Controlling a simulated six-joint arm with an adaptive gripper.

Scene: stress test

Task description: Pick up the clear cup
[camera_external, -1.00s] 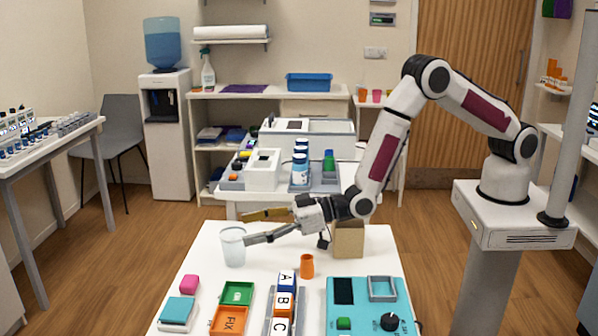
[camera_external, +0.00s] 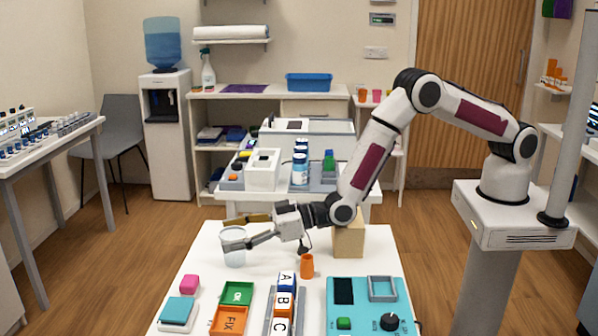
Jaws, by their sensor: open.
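The clear cup (camera_external: 235,257) stands upright at the back left of the white table (camera_external: 208,262). My gripper (camera_external: 229,232) reaches in from the right, level with the cup's upper part. It is open, with one finger on the far side of the cup and the other on the near side. The fingers overlap the cup's rim in the picture. I cannot tell whether they touch it.
A small orange cup (camera_external: 307,266) and a tan block (camera_external: 349,241) stand right of the clear cup. Bare table surrounds the cup.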

